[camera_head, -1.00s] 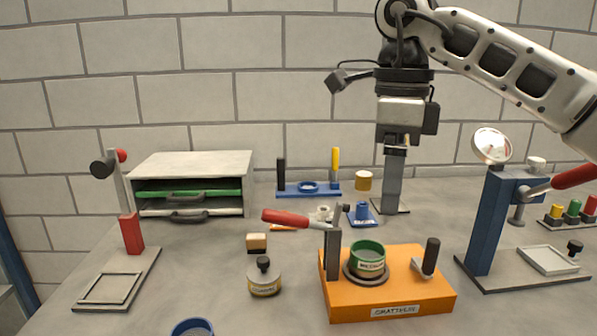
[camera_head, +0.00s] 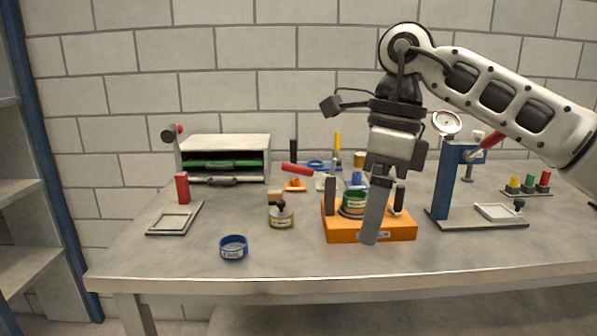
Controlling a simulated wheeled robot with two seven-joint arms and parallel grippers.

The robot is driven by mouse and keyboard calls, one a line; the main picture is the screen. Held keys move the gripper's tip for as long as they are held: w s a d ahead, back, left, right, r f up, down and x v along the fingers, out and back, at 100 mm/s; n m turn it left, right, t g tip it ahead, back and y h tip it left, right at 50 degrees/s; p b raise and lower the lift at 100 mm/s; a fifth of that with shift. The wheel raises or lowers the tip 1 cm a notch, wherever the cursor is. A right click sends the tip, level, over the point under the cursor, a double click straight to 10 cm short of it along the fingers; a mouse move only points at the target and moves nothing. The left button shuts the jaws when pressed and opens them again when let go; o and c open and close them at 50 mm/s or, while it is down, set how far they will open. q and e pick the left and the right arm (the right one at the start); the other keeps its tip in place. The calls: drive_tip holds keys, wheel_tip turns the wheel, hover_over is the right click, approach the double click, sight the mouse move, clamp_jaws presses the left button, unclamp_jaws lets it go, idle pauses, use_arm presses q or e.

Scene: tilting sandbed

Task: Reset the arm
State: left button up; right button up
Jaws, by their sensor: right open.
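My right arm (camera_head: 500,85) comes in from the right, bent at the elbow, with the forearm pointing down. My right gripper (camera_head: 371,236) hangs at its end, seen almost edge-on, with one grey finger showing clearly. It is open and I see nothing held in it. My left gripper is not in view.
A grey table (camera_head: 200,266) carries everything. A blue-rimmed tin (camera_head: 233,248) stands near its front edge. A lidded jar (camera_head: 281,217), a drawer unit (camera_head: 222,150), a red-handled stand (camera_head: 182,188) and a blue gauge press (camera_head: 446,180) stand around. The front left is mostly clear.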

drive_tip(key=s+a+f+m+g+y, duration=0.2)
drive_tip(key=s+a+m+y, duration=0.25)
drive_tip(key=a+y, duration=0.5)
drive_tip(key=s+a+f+m+g+y, duration=0.2)
drive_tip(key=s+a+m+y, duration=0.25)
drive_tip(key=a+y, duration=0.45)
drive_tip(key=w+d+f+m+t+h, duration=0.3)
drive_tip(key=d+f+m+t+h, duration=0.35)
drive_tip(key=m+t, duration=0.75)
drive_tip(key=w+d+f+m+t+h, duration=0.25)
drive_tip(key=d+f+m+t, duration=0.55)
drive_tip(key=m, duration=0.9)
drive_tip(key=s+d+f+m+g+h, duration=0.3)
drive_tip(key=s+f, duration=0.3)
drive_tip(key=f, duration=0.4)
drive_tip(key=s+d+f+m+g+h, duration=0.3)
drive_tip(key=s+d+f+m+h, duration=0.2)
drive_tip(key=f, duration=0.5)
drive_tip(key=shift+s+m, duration=0.3)
drive_tip(key=shift+s, duration=0.95)
